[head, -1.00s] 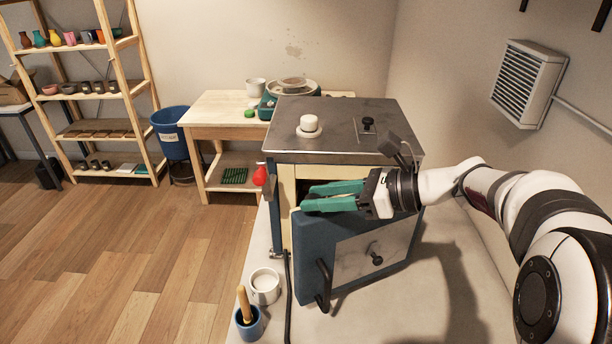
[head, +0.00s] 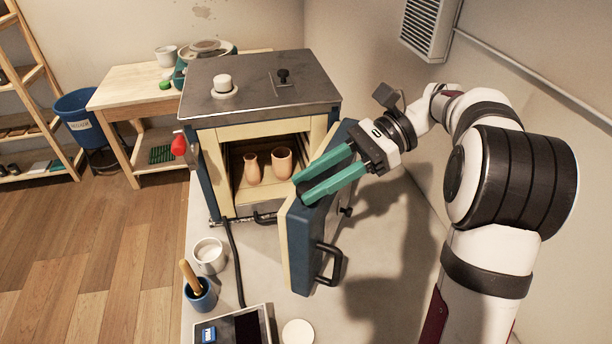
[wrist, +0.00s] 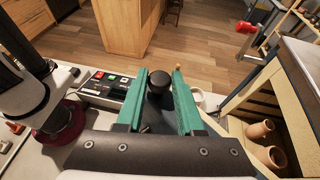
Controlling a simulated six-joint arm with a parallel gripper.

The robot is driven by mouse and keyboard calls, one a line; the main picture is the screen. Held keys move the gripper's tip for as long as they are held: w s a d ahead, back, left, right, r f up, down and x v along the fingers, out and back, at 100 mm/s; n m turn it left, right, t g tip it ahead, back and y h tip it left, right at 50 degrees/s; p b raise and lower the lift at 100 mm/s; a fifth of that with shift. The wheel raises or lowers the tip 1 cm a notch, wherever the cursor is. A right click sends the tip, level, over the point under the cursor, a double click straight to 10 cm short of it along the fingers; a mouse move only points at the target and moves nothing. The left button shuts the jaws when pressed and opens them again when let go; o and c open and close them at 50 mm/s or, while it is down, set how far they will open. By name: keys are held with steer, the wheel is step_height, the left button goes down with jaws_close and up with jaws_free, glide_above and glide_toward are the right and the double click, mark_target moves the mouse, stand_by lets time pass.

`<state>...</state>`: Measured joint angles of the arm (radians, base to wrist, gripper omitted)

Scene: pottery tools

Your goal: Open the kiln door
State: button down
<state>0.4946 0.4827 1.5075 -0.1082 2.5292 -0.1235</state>
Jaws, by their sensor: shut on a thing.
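The kiln (head: 262,85) stands on the counter with its blue door (head: 305,250) swung well open to the right. The door's pale inner lining faces left, and its black handle (head: 332,262) is on the outer face. My gripper (head: 302,189) is at the door's upper edge, its teal fingers shut on the door. In the wrist view, the dark door (wrist: 180,108) shows between the two fingers, with a round black part (wrist: 158,82) beyond. Exactly how the fingers meet the door is partly hidden.
Two clay vessels (head: 282,162) stand inside the kiln. A red knob (head: 179,145) sticks out at its left. A white cup (head: 209,254), a blue tool pot (head: 200,293) and a control box (head: 238,328) stand at the front left. The wall is close on the right.

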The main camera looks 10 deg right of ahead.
stand_by(0.3)
steer(key=c, duration=0.5)
jaws_free()
steer(key=shift+c, duration=0.2)
